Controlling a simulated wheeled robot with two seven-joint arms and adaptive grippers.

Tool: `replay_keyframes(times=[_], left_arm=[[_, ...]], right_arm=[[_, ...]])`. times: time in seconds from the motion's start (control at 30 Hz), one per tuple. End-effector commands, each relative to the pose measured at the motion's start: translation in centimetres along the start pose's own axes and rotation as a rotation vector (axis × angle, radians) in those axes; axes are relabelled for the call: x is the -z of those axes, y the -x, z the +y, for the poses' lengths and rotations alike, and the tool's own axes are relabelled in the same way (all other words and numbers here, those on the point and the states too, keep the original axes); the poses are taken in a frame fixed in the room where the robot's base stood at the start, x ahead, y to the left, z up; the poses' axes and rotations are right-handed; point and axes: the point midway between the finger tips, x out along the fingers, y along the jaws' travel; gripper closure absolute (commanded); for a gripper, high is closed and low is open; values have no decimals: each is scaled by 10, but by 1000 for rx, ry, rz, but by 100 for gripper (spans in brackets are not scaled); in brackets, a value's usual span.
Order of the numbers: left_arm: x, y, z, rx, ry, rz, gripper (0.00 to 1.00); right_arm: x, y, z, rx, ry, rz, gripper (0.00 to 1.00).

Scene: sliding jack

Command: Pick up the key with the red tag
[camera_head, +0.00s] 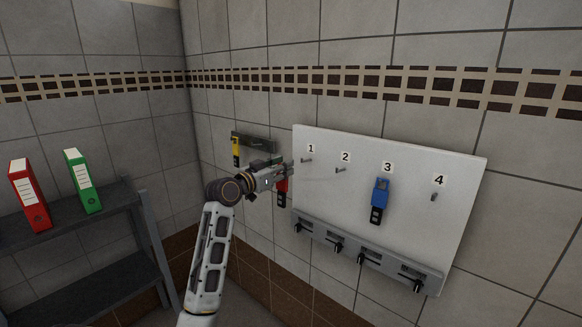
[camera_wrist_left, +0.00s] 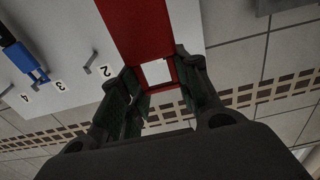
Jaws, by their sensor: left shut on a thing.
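The red-tagged key (camera_head: 282,187) hangs from my left gripper (camera_head: 287,167) in the head view, just left of the white board's edge. Its dark end points down. In the left wrist view the red tag (camera_wrist_left: 140,30) is between the two fingers of my left gripper (camera_wrist_left: 155,82), and the fingers are shut on it. The part of the key beyond the tag is cut off in that view. My right gripper is in neither view.
A white board (camera_head: 330,200) with hooks numbered 1 to 4 is on the tiled wall. A blue-tagged key (camera_head: 380,193) hangs at 3. Black levers (camera_head: 337,247) line its lower rail. A yellow-tagged key (camera_head: 236,150) hangs from a dark wall rack (camera_head: 258,144). A shelf (camera_head: 80,228) with binders stands left.

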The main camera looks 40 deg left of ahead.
Motion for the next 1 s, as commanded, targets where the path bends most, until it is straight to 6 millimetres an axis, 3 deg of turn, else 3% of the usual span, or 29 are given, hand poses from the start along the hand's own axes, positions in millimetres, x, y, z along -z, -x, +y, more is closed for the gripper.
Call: replay_keyframes(times=[0.2, 0.4, 0.67, 1.0], left_arm=[[-1, 31, -1, 2, -2, 0, 99], [0, 47, -1, 1, -1, 0, 99], [0, 52, 0, 1, -1, 1, 99], [0, 52, 0, 1, -1, 1, 99]], right_arm=[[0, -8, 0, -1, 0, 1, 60], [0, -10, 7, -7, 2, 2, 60], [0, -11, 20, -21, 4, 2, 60], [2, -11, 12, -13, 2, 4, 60]])
